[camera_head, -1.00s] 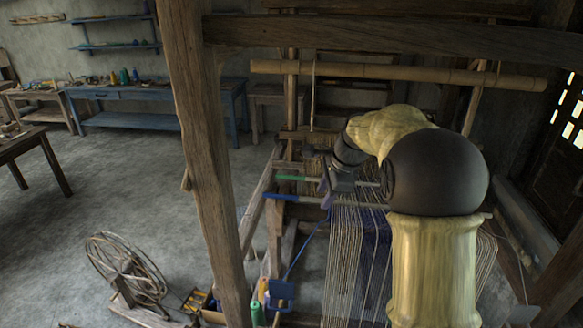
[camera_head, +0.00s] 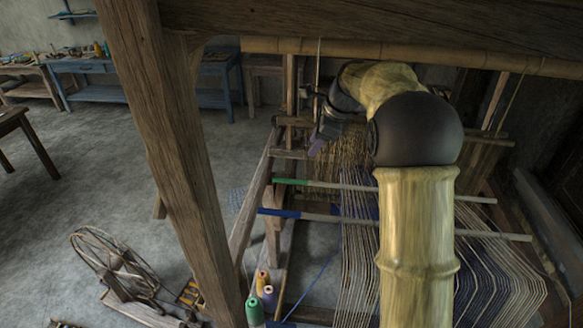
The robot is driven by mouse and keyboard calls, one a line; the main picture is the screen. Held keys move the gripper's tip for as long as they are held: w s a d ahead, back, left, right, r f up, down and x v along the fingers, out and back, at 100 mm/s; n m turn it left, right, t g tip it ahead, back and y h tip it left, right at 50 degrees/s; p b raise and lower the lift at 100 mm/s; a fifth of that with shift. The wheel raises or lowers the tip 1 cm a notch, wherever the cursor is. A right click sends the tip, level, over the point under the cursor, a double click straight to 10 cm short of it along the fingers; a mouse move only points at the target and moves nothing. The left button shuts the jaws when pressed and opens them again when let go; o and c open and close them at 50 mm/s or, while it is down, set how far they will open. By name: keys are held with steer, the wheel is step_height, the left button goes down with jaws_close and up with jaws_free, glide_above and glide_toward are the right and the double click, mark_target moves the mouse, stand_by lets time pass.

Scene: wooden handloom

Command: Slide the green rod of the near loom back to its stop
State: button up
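The green rod (camera_head: 340,185) of the near loom is a pale bar with a green left end. It lies across the warp threads and passes behind my arm, its right end showing beyond. The blue rod (camera_head: 325,217), with a blue left end, lies roughly parallel and nearer the camera. My arm hides the middle of both rods.
A wooden post (camera_head: 175,150) and a top beam (camera_head: 370,20) frame the loom close to the camera. Warp threads (camera_head: 357,240) spread below the rods. Thread spools (camera_head: 263,290) stand at the loom's left foot. A spinning wheel (camera_head: 105,265) is on the open floor at left.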

steer(key=p, duration=0.6)
glide_toward(290, 179)
steer(key=x, duration=0.8)
steer(key=shift+f, duration=0.1)
jaws_close()
